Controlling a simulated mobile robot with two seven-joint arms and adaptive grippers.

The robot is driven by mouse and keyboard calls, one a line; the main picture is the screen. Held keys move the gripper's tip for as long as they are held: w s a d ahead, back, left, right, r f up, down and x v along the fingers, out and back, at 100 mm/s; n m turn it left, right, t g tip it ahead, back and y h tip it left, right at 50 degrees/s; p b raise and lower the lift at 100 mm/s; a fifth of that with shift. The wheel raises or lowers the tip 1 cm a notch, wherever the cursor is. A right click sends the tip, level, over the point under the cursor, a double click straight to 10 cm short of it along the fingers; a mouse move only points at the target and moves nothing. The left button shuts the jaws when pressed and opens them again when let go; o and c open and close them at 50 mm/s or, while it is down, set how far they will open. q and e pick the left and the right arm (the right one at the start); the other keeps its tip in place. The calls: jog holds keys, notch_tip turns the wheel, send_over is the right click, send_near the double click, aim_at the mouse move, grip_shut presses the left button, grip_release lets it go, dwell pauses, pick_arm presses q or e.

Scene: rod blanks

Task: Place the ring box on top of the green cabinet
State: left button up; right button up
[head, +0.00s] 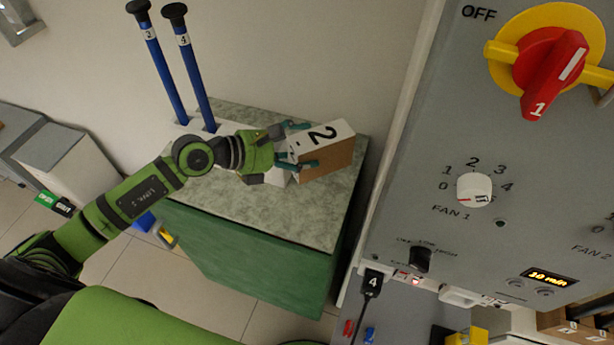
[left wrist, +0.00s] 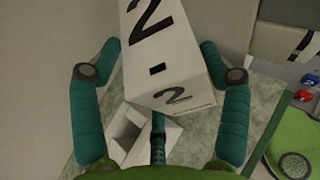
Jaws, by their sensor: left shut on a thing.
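The ring box (head: 327,165), white with a black 2 and a brown side, is in my left gripper (head: 306,145). The teal fingers are shut on its two sides. In the left wrist view the box (left wrist: 158,60) sits between the fingers of my left gripper (left wrist: 160,48). The green cabinet (head: 250,258) has a grey-green speckled top (head: 315,222), and the box is over the right part of it. I cannot tell if the box touches the top. My right gripper is not in view.
Two tall blue rods (head: 163,65) with black caps stand at the back left of the cabinet top. A white open holder (left wrist: 145,138) is below the box. A grey control panel (head: 480,130) with knobs rises close on the right. The front cabinet top is clear.

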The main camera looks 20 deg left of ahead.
pick_arm(q)
jog(key=f, duration=0.7)
jog(key=shift+w+d, duration=0.15)
jog(key=shift+w, duration=0.05)
jog(key=shift+f, duration=0.25)
jog(key=shift+f+b, duration=0.5)
jog(key=shift+f, duration=1.35)
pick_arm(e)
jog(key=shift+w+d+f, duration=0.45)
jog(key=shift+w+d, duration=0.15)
pick_arm(q)
jog(key=shift+f, duration=0.15)
jog(key=o, duration=1.3)
jog(key=shift+s, duration=0.1)
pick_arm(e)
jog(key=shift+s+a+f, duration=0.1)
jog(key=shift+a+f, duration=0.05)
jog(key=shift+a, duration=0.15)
